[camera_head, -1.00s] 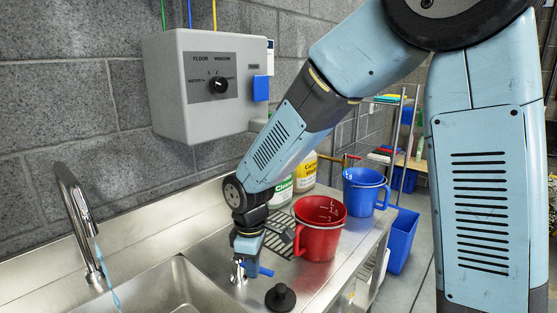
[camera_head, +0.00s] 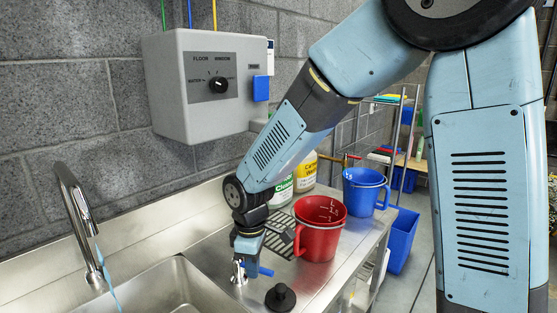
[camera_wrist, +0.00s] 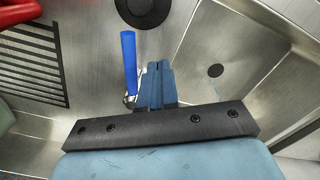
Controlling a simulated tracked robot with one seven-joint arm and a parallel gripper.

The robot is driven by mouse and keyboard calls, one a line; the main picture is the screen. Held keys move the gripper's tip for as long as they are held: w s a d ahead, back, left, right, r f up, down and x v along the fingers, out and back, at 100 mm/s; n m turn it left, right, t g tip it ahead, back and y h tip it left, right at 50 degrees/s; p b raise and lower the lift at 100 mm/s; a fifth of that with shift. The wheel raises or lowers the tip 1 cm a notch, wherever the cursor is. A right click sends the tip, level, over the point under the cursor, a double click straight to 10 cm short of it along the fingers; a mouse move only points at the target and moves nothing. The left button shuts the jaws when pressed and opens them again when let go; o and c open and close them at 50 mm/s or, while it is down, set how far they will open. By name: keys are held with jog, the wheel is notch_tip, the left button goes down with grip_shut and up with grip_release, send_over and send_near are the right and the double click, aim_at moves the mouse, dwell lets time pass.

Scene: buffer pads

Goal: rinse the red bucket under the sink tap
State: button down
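The red bucket (camera_head: 318,243) stands upright on the steel counter, right of my gripper; an edge of it shows in the wrist view (camera_wrist: 18,12). The curved sink tap (camera_head: 78,215) is at the left, with a thin blue water stream (camera_head: 113,297) below its spout. My gripper (camera_head: 246,262) is low at the counter, beside a valve with a blue lever (camera_head: 266,271). In the wrist view, its fingers (camera_wrist: 155,80) are together with nothing seen between them, close beside the blue lever (camera_wrist: 129,65). I cannot tell whether they touch it.
The sink basin (camera_head: 172,285) is left of the valve. A black round knob (camera_head: 280,298) stands on the counter in front of the bucket. A dark rack (camera_head: 277,243), bottles (camera_head: 305,173) and a blue bucket (camera_head: 363,192) are behind. A grey dispenser box (camera_head: 200,85) hangs above.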

jog(key=shift+f, duration=0.15)
jog(key=shift+f, duration=1.5)
jog(key=shift+w+d, duration=0.75)
jog(key=shift+w+d, duration=0.55)
jog(key=shift+w, duration=0.35)
